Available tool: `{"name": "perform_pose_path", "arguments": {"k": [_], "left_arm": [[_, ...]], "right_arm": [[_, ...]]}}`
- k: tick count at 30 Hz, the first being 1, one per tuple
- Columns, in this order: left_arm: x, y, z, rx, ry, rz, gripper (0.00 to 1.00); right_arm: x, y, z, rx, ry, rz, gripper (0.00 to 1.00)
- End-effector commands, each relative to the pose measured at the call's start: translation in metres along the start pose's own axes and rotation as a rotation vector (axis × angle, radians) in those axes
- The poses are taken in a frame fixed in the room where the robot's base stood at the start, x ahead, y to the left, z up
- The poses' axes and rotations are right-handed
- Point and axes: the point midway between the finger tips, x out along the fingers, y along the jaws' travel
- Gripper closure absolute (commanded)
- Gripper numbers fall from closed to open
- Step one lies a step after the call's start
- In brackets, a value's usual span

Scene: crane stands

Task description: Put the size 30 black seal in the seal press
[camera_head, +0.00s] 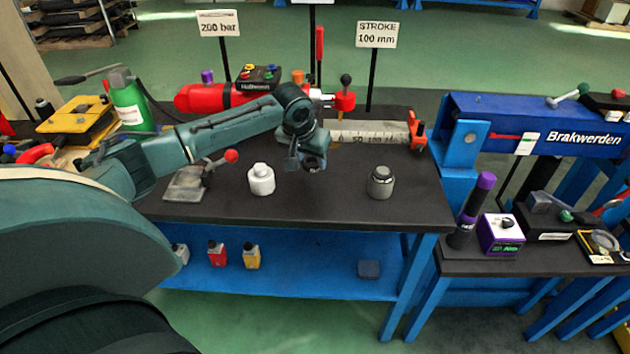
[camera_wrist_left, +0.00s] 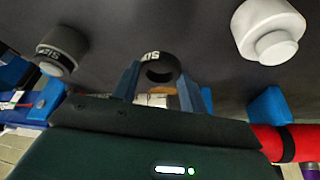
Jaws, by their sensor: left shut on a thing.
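My left gripper (camera_head: 312,166) is above the dark bench. In the left wrist view, its blue fingers (camera_wrist_left: 160,88) are shut on a black ring-shaped seal (camera_wrist_left: 158,64), with white lettering partly visible; the size number is unreadable. In the head view the seal is not clearly visible. A grey cylinder (camera_head: 380,182) with a narrower top stands to the right; it also shows in the left wrist view (camera_wrist_left: 62,50) with white lettering. A white stepped cylinder (camera_head: 262,180) stands left of the gripper. A small metal device (camera_head: 187,184) with a red-knobbed lever, possibly the seal press, sits further left. My right gripper is out of view.
Behind the gripper are a red cylinder (camera_head: 205,97) and a grey ruler-like bar (camera_head: 366,134). A green bottle (camera_head: 128,100) stands at the left. The blue Brakwerden beam (camera_head: 540,125) is at right. The bench front between white and grey cylinders is clear.

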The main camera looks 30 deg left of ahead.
Motion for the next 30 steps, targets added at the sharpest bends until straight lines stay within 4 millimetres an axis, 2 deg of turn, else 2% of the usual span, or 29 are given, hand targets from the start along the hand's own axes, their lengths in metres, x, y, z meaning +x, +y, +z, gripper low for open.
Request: {"name": "perform_pose_path", "arguments": {"k": [13,26,27,30], "left_arm": [[0.053,0.0,0.023,0.0,-0.001,-0.001,0.79],[0.06,0.001,0.025,0.0,0.0,0.0,0.79],[0.059,0.001,0.025,0.0,0.001,-0.001,0.54],[0.059,0.001,0.025,0.0,0.001,-0.001,0.46]], "right_arm": [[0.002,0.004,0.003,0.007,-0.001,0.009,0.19],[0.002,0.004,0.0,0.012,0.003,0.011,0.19],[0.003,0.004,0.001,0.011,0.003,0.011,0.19],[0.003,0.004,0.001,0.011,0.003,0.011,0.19]]}}
